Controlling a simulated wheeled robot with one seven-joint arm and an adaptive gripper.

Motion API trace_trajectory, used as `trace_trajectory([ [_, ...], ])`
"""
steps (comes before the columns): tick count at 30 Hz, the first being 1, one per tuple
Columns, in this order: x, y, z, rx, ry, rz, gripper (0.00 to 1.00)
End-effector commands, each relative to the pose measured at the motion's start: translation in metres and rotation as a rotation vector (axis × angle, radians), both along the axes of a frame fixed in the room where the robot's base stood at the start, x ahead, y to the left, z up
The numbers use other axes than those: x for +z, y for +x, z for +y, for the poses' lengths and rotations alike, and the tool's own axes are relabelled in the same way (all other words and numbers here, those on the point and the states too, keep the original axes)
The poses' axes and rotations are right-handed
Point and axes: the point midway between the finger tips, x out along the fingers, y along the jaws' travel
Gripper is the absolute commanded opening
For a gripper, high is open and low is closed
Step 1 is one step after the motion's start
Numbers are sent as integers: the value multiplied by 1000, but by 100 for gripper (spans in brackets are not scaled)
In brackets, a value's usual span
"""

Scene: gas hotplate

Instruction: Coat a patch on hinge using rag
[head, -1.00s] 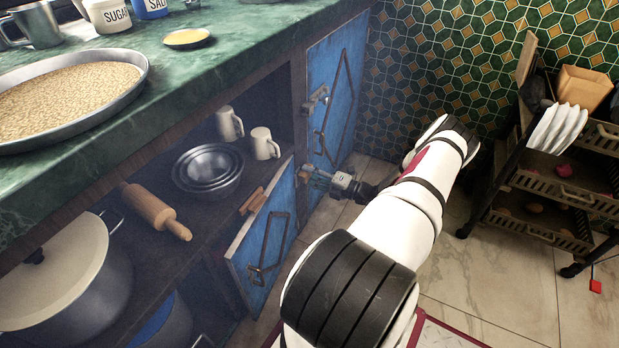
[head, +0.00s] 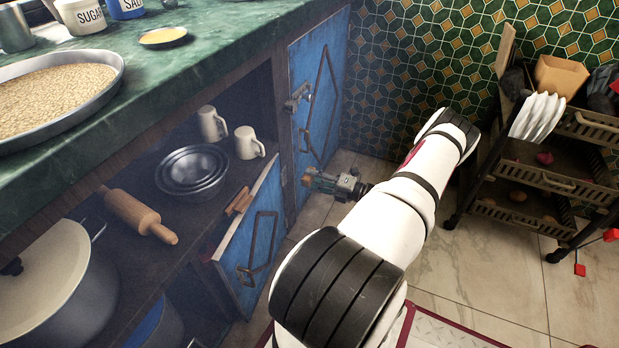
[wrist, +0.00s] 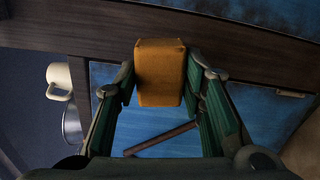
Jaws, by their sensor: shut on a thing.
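My gripper (head: 325,183) is low in front of the blue right cabinet door in the head view. In the wrist view, my gripper (wrist: 167,85) has its two fingers on either side of an orange-brown, block-shaped rag (wrist: 161,70) and is shut on it. The rag's end also shows small at the fingertips in the head view (head: 307,181). A metal fitting that looks like the hinge (head: 298,97) is on the upper left edge of the blue right door (head: 325,75), above and apart from my gripper. I cannot tell whether the rag touches the door.
A lower blue door (head: 252,240) stands open left of my arm. The shelf behind holds mugs (head: 249,143), nested bowls (head: 191,170) and a rolling pin (head: 140,214). A dark trolley (head: 530,180) stands at right. The floor between is clear.

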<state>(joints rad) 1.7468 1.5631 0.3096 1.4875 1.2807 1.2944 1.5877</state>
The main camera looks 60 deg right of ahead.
Motion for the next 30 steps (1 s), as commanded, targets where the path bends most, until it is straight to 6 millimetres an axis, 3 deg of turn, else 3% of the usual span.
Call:
trace_trajectory([
  [8, 0, -2, 0, 0, 0, 1, 14],
  [19, -1, -29, -2, 0, 0, 1, 14],
  [30, 0, -30, -2, 0, 0, 1, 14],
])
